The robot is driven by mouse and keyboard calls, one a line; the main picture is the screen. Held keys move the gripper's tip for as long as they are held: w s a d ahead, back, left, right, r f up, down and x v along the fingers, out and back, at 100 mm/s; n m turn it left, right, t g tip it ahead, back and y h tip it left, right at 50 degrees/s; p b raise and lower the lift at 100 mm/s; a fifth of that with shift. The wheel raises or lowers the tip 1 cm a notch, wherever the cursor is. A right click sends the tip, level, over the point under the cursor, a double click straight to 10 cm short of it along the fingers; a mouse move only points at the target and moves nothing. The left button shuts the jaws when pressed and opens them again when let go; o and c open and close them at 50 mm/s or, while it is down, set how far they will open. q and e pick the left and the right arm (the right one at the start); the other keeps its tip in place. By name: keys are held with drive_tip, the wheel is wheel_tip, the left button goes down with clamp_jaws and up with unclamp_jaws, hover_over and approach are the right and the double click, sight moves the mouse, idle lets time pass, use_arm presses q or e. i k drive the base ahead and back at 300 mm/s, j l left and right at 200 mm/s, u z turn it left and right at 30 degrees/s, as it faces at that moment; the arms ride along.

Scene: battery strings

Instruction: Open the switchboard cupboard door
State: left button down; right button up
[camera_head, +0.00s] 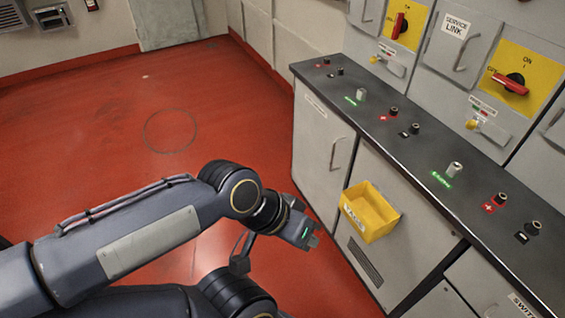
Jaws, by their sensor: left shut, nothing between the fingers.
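A light grey cupboard door labelled "SWITC...", cut off by the frame, shows at the bottom right (493,288) under the dark counter. It looks shut; its handle is only partly in view. My left gripper (313,238) is shut and empty, over the red floor left of the yellow bin. It is well left of that door and apart from it. Another grey cupboard door (313,150) with a bar handle (336,153) and a small label I cannot read is shut at the counter's far end. My right gripper is not in view.
A yellow open bin (369,212) sticks out from the cupboard front. The dark counter (405,155) carries several terminals and small green-lit labels. Above it are grey panels, one marked "SERVICE LINK" (454,28), and red rotary switches (511,83). The red floor (90,110) at left is clear.

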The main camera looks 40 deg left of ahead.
sight(324, 145)
drive_tip(key=u, duration=1.25)
drive_tip(key=i+j+u, duration=0.4)
drive_tip(key=i+j, duration=0.15)
drive_tip(key=i, duration=0.3)
